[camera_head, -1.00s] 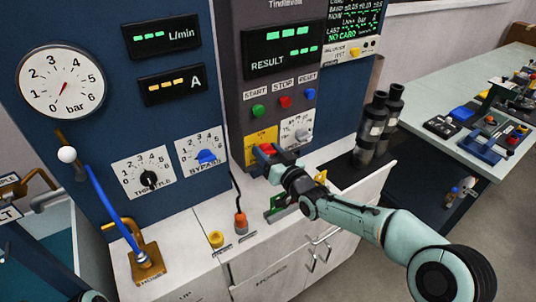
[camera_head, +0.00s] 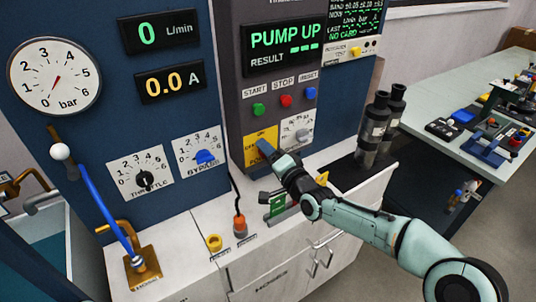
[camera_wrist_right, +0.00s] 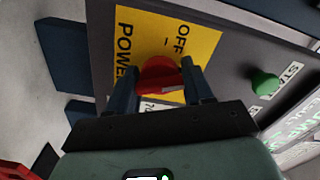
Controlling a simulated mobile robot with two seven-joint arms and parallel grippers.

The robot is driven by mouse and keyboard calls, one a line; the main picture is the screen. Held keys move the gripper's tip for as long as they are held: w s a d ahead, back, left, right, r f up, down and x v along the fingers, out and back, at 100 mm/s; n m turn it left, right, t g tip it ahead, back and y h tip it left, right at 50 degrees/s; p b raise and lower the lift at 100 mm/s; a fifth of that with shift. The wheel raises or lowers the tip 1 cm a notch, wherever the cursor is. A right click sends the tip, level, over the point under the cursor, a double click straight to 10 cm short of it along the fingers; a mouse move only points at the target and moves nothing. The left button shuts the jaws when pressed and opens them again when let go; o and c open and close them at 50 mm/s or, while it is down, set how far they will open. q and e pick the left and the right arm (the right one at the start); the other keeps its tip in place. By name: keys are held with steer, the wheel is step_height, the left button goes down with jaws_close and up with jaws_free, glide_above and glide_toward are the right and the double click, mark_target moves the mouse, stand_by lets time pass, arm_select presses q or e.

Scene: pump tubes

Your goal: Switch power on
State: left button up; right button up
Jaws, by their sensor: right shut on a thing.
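The power switch is a red rotary knob (camera_wrist_right: 160,74) on a yellow plate (camera_wrist_right: 205,42) marked POWER and OFF in the right wrist view. My right gripper (camera_wrist_right: 159,84) is shut on this knob, one finger on each side. In the head view the yellow plate (camera_head: 250,137) shows at the lower left of the grey console, and my right gripper (camera_head: 265,150) hides the knob. The console display (camera_head: 285,37) is lit and reads PUMP UP. The flow display (camera_head: 158,31) reads 0 and the current display (camera_head: 169,84) reads 0.0. My left gripper is out of view.
A green start button (camera_head: 259,109) sits above the yellow plate, near red and blue buttons. A white-knobbed lever (camera_head: 60,152) stands at left. Dark cylinders (camera_head: 374,128) stand right of the console. An orange-red plug (camera_head: 240,222) stands on the white counter.

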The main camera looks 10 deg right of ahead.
steer(key=m+b, duration=0.1)
steer(key=m, duration=0.3)
steer(key=shift+f+m, duration=0.15)
steer(key=shift+m, duration=0.15)
stand_by(0.5)
steer(key=o, duration=1)
steer(key=shift+o, duration=0.2)
steer(key=shift+s, duration=0.1)
steer(key=shift+s+d, duration=0.2)
steer(key=shift+s, duration=0.05)
steer(key=p+v, duration=0.3)
steer(key=v, duration=0.9)
steer(key=shift+s+p, duration=0.35)
